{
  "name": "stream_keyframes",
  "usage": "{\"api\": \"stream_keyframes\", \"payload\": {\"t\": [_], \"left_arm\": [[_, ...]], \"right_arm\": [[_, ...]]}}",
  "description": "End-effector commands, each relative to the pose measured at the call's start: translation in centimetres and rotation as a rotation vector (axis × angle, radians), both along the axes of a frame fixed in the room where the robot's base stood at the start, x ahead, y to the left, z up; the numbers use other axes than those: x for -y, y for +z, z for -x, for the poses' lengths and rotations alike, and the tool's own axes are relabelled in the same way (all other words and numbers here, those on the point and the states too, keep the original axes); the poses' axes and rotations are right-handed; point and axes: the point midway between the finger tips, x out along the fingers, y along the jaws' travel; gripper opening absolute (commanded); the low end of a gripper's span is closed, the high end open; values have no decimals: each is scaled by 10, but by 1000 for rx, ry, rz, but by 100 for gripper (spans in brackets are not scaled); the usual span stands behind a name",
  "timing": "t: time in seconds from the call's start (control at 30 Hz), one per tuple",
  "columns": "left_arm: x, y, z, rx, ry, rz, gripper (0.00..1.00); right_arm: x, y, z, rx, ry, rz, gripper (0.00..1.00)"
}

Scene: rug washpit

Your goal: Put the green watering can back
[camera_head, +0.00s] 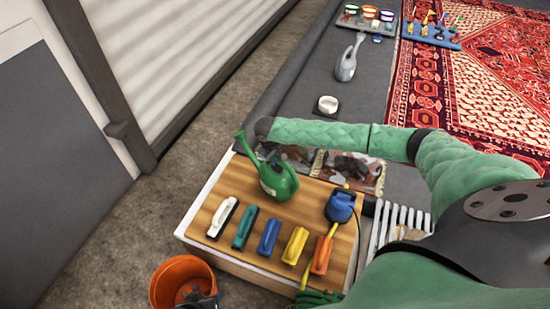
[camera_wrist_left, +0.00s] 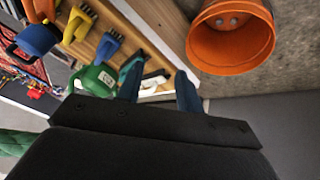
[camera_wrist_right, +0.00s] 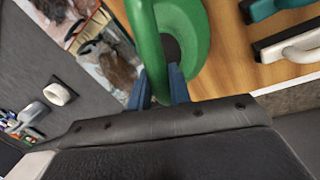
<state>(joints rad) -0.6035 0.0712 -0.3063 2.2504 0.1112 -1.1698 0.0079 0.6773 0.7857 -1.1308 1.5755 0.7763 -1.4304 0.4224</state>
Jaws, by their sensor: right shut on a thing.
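The green watering can (camera_head: 277,184) is upright at the back left part of the wooden-topped bench (camera_head: 222,190), its spout pointing to the back left. I cannot tell whether its base touches the wood. My right gripper (camera_head: 266,148) reaches over from the right and is shut on the can's green handle. In the right wrist view the handle (camera_wrist_right: 150,45) passes between the fingers (camera_wrist_right: 158,90). My left gripper (camera_wrist_left: 157,88) is open and empty, near the orange bucket (camera_head: 180,279). The left wrist view also shows the can (camera_wrist_left: 95,79).
White, teal, blue (camera_head: 269,238), yellow and orange brushes lie in a row in front of the can. A blue-topped container (camera_head: 341,205) stands at the bench's right. Behind are a white roll (camera_head: 327,105), a grey can-like vessel (camera_head: 346,66) and a red rug (camera_head: 480,80).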

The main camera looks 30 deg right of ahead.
Motion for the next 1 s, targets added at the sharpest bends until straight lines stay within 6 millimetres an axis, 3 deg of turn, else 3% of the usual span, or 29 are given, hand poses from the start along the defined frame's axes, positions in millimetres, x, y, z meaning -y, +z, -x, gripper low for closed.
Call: {"api": "stream_keyframes", "payload": {"t": [0.23,0.27,0.33,0.37,0.73,1.0], "left_arm": [[0,2,-1,-1,0,0,36],[0,2,-1,-1,0,0,36],[0,2,-1,0,-1,0,36],[0,2,-1,0,-1,0,36],[0,-1,-1,1,0,0,36],[1,-13,0,2,3,1,36]], "right_arm": [[0,0,-1,1,-1,0,0],[0,-2,0,0,0,0,25],[0,-1,0,0,0,0,39],[0,-1,0,0,0,0,41],[0,2,0,1,0,0,41],[-9,43,2,2,2,-2,41]]}}
